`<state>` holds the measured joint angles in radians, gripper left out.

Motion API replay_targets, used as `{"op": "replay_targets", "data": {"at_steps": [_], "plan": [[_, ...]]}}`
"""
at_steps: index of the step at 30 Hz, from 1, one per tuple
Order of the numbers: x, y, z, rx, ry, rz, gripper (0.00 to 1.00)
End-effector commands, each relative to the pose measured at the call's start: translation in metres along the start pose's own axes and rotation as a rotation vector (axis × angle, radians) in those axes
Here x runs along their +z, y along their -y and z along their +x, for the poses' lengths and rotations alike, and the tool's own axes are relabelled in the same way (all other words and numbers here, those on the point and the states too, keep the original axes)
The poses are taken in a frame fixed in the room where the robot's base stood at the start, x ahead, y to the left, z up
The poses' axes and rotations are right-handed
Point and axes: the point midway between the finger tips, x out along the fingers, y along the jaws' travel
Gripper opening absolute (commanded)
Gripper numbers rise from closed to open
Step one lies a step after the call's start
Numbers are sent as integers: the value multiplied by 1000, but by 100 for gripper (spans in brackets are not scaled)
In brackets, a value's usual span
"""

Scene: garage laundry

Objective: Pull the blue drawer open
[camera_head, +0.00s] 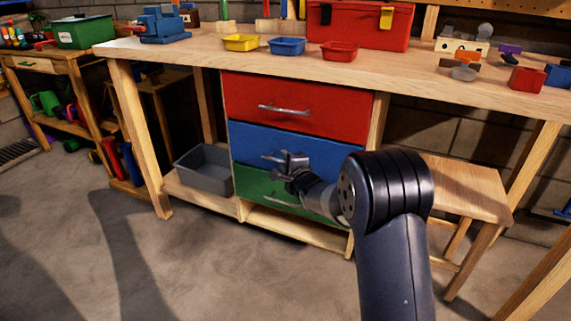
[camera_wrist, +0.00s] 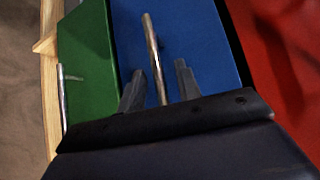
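The blue drawer (camera_head: 250,140) is the middle one of three stacked under the workbench, and its front looks flush with the red one. Its metal bar handle (camera_wrist: 151,45) runs between my two fingers in the wrist view. My gripper (camera_head: 284,160) is in front of the drawer at handle height. In the wrist view my gripper (camera_wrist: 160,86) is open, with a gap between the handle and each finger. In the head view my gripper and arm hide part of the handle and the drawer's right side.
The red drawer (camera_head: 300,103) is above and the green drawer (camera_head: 248,184) below, each with a metal handle. A grey bin (camera_head: 203,170) sits on the low shelf at left. A wooden stool (camera_head: 465,188) stands at right. The floor in front is clear at left.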

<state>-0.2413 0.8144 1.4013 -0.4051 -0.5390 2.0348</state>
Motion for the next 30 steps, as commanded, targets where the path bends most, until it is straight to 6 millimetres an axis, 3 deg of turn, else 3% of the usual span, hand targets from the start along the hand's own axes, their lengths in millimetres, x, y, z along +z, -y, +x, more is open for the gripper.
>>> {"op": "replay_targets", "data": {"at_steps": [5, 17, 30], "plan": [[0, 0, 0, 0, 0, 0, 32], [0, 0, 0, 0, 0, 0, 1], [0, 0, 0, 1, 0, 0, 0]]}}
